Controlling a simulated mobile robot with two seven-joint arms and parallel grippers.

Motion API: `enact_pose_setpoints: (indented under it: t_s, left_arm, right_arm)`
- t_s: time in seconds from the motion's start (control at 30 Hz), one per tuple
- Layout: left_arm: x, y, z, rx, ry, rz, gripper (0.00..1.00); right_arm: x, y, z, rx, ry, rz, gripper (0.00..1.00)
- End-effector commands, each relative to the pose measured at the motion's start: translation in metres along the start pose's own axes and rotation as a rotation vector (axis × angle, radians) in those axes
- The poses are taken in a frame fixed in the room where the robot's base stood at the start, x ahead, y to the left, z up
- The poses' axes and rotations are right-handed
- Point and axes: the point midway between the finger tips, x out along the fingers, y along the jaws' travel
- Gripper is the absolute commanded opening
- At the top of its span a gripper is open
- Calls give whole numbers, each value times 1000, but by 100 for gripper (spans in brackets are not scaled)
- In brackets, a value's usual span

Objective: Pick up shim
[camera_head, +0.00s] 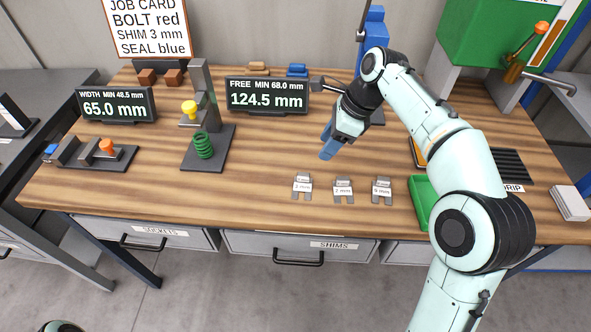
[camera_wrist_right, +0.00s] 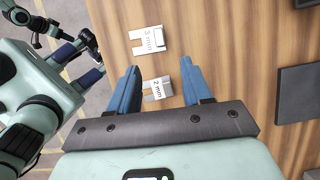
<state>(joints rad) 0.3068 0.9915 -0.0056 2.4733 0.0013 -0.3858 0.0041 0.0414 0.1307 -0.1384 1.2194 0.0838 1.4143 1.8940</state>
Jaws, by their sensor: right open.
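Three small grey notched shims lie in a row near the table's front edge: a left one (camera_head: 302,186), a middle one (camera_head: 343,190) and a right one (camera_head: 382,190). Their labels are too small to read surely in the head view. In the right wrist view, a shim marked 3 mm (camera_wrist_right: 147,41) lies beyond the fingertips and one marked 2 mm (camera_wrist_right: 157,90) shows between them. My right gripper (camera_head: 327,150) is open and empty above the table, behind the shim row; its fingers also show in the wrist view (camera_wrist_right: 160,82). My left gripper (camera_wrist_right: 78,64) appears open at the upper left there.
A green tray (camera_head: 421,203) lies right of the shims. A stand with a green spring (camera_head: 204,146) is at left; a display reading 124.5 mm (camera_head: 267,95) stands behind. The job card (camera_head: 149,28) lists SHIM 3 mm.

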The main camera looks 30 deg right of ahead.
Motion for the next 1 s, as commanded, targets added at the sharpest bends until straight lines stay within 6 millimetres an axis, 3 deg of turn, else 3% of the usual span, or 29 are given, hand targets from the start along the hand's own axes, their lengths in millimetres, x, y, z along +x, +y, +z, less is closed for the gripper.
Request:
enact_pose_setpoints:
  t_s: [0.3, 0.57, 0.83, 1.0]
  left_arm:
    - [16, -6, 0, -3, -4, -2, 43]
    - [18, -6, -1, -2, 1, 0, 43]
    - [25, -7, -5, 0, 12, 2, 43]
    - [25, -7, -6, 0, 15, 3, 43]
  right_arm:
    - [62, 0, -1, -2, 2, 5, 49]
    - [81, 0, 0, -2, 1, 3, 49]
    - [120, -2, 2, -1, 2, 4, 49]
    - [128, -2, 2, 0, 2, 2, 49]
